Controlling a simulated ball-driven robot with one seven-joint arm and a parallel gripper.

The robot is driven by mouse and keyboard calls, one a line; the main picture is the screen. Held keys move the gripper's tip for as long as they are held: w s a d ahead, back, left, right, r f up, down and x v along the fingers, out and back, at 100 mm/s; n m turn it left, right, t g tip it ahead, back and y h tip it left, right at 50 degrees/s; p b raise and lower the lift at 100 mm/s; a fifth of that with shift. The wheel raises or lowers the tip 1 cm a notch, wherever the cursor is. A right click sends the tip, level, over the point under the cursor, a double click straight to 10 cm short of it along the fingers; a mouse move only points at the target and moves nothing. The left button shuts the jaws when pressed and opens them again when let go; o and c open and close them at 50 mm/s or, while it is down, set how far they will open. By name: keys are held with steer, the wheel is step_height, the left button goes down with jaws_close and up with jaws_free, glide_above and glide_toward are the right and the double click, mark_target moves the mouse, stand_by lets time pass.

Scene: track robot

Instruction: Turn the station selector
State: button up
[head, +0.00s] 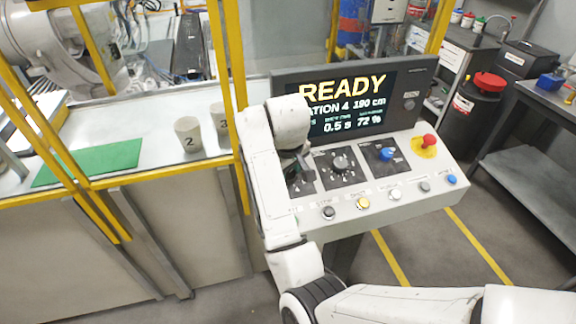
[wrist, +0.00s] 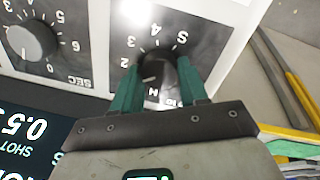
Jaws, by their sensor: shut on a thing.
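The station selector is a black knob (wrist: 157,70) on a dark plate with numbers around it, seen upside down in the wrist view. My gripper (wrist: 160,66) is shut on this knob, with one teal finger on each side. In the head view my gripper (head: 298,168) is over the left end of the sloped console panel (head: 312,205), and my arm hides most of the selector.
A grey SEC dial (head: 342,163), a blue knob (head: 386,154) and a red knob (head: 429,141) lie to the right. Several buttons line the front edge. Yellow posts (head: 229,60) and a counter with cups (head: 188,135) stand left.

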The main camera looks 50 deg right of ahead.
steer(key=n, duration=0.5)
steer(key=shift+n, duration=0.3)
steer(key=n, duration=0.4)
steer(key=shift+n+t, duration=0.3)
steer(key=shift+n, duration=0.1)
steer(key=shift+a+n, duration=0.1)
steer(key=shift+n, duration=0.2)
steer(key=o, duration=1.1)
steer(key=shift+c, duration=0.2)
steer(key=shift+r, duration=0.1)
